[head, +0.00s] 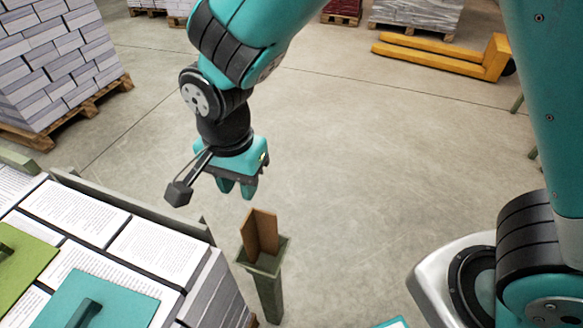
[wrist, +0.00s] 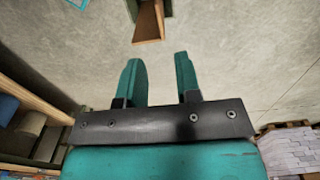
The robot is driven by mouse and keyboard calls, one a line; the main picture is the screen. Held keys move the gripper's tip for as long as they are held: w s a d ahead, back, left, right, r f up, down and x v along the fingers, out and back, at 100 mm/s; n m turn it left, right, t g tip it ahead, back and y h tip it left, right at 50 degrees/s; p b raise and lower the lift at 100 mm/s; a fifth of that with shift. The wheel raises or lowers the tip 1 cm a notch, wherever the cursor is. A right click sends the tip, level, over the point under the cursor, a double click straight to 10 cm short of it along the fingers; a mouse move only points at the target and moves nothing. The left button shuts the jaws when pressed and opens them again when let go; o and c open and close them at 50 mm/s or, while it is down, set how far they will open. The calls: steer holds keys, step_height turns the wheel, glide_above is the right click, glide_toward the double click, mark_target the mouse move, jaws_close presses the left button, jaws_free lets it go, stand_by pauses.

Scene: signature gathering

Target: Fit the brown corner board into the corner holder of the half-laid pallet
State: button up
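The brown corner board (head: 261,229) stands upright in the flared mouth of the grey-green corner holder (head: 268,285), at the right corner of the half-laid pallet stack (head: 160,247). Its lower end is hidden inside the holder. My gripper (head: 237,190) is above and slightly left of the board, pointing down. Its two teal fingers are apart, with nothing between them. In the wrist view, my gripper (wrist: 158,62) is open and empty, and the board (wrist: 149,22) shows beyond the fingertips at the top edge, apart from them.
A green plate (head: 22,262) and a teal plate (head: 120,303) with handles lie on the printed stacks. A full pallet (head: 55,65) stands at the left back. A yellow pallet jack (head: 440,55) is at the right back. The floor between is clear.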

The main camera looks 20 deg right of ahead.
steer(key=s+d+r+n+y, duration=0.4)
steer(key=s+d+r+n, duration=0.7)
steer(key=s+r+n, duration=0.1)
steer(key=r+n, duration=0.1)
steer(key=n, duration=0.1)
steer(key=shift+d+n, duration=0.4)
step_height(320, 180, up, 15)
steer(key=p, duration=1.4)
steer(key=shift+f+p, duration=0.15)
steer(key=shift+p, duration=0.25)
